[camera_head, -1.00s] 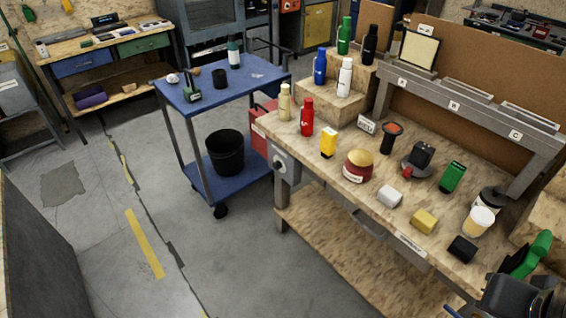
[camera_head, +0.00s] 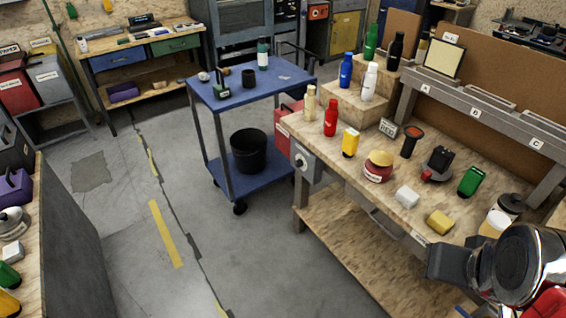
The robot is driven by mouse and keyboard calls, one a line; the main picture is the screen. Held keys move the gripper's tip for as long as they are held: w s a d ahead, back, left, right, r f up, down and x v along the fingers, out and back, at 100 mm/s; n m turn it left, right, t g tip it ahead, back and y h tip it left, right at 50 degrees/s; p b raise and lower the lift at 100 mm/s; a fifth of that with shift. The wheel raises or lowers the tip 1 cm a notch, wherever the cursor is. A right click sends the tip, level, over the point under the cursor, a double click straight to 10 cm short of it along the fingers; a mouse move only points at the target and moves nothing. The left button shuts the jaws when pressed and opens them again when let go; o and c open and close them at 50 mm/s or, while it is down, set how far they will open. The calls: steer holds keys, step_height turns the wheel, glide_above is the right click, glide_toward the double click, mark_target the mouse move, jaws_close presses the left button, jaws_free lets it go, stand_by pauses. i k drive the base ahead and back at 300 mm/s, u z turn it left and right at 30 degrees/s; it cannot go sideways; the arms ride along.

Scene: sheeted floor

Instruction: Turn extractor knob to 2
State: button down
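A grey control box with a round dark-and-light knob (camera_head: 303,162) is mounted on the left end of the wooden workbench, below its top. I take this to be the extractor knob; its markings and setting are too small to read. Part of my arm, black with a shiny round housing, shows at the lower right, over the workbench's right end. The dark block at its left end may be my gripper (camera_head: 449,263). Its fingers cannot be made out, so I cannot tell whether it is open or shut. It is well to the right of the knob and apart from it.
The workbench top (camera_head: 340,165) holds bottles, tins and small blocks. A blue trolley (camera_head: 215,100) with a black bucket (camera_head: 249,150) stands left of the knob. Another bench (camera_head: 30,250) is at the left edge. The grey floor (camera_head: 130,225) between them is clear.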

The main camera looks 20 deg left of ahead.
mark_target(299, 164)
steer(key=u, duration=2.05)
steer(key=k, duration=0.8)
steer(key=z, duration=0.9)
steer(key=i, duration=0.35)
steer(key=z, duration=0.1)
